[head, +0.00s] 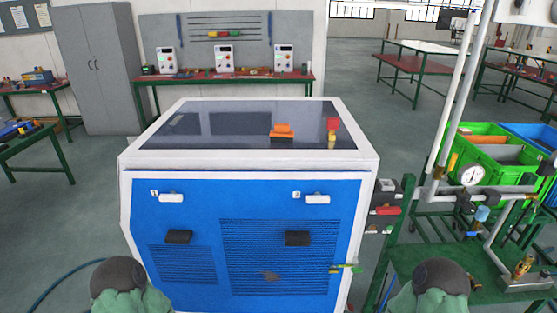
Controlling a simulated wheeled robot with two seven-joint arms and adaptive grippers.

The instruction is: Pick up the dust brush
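The likely dust brush (282,130) is a small orange object with a darker lower part. It lies on the dark glossy top panel of the blue and white generator cabinet (250,182), right of the panel's middle. Its fine shape is too small to tell. Neither gripper shows in the head view. Only rounded dark grey and green parts, apparently of my arms, show at the bottom left and bottom right, in front of the cabinet and well short of the orange object.
A red and yellow item (333,127) stands right of the orange object on the same top. Pipes with a gauge (472,175) and a green stand rise at the right, near green bins (487,155). A workbench (222,77) stands behind. Floor is free left of the cabinet.

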